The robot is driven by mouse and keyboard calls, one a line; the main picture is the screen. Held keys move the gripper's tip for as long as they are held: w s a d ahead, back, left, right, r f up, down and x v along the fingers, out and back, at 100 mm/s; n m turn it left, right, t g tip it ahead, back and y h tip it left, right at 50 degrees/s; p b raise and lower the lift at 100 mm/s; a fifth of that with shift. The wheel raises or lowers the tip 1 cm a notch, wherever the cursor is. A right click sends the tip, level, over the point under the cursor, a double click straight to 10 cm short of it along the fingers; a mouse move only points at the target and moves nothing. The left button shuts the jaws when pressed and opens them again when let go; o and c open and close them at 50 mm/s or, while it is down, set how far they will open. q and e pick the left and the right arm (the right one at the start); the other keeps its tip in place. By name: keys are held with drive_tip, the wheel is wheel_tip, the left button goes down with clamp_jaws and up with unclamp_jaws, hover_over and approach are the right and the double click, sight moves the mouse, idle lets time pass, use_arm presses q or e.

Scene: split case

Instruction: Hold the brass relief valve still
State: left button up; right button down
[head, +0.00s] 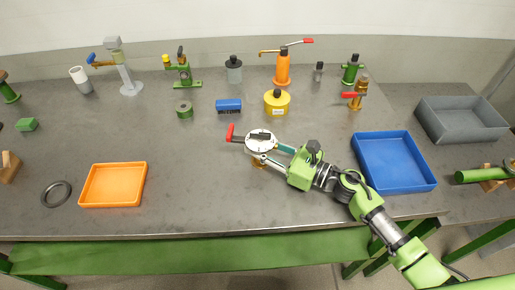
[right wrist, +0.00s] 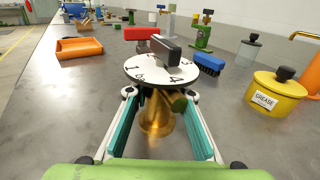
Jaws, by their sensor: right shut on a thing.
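The brass relief valve (head: 258,164) is near the middle of the bench, largely hidden by its round white dial (head: 260,142) and my gripper. In the right wrist view the brass body (right wrist: 157,117) looks upright, under the numbered dial (right wrist: 160,68) with a black knob on top. A red handle (head: 230,132) sticks out on its far left side. My right gripper (head: 266,157) is shut on the valve just below the dial, with one finger on each side, as the right wrist view (right wrist: 160,99) shows. My left gripper is not in view.
A yellow grease pot (head: 277,103) and a blue brush (head: 229,106) stand behind the valve. A blue tray (head: 433,186) is to the right, an orange tray (head: 113,204) to the left. Another brass fitting with a red lever (head: 357,97) stands at back right.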

use_arm(q)
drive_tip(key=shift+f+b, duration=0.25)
drive_tip(key=shift+b, duration=0.05)
idle(0.4)
idle(0.5)
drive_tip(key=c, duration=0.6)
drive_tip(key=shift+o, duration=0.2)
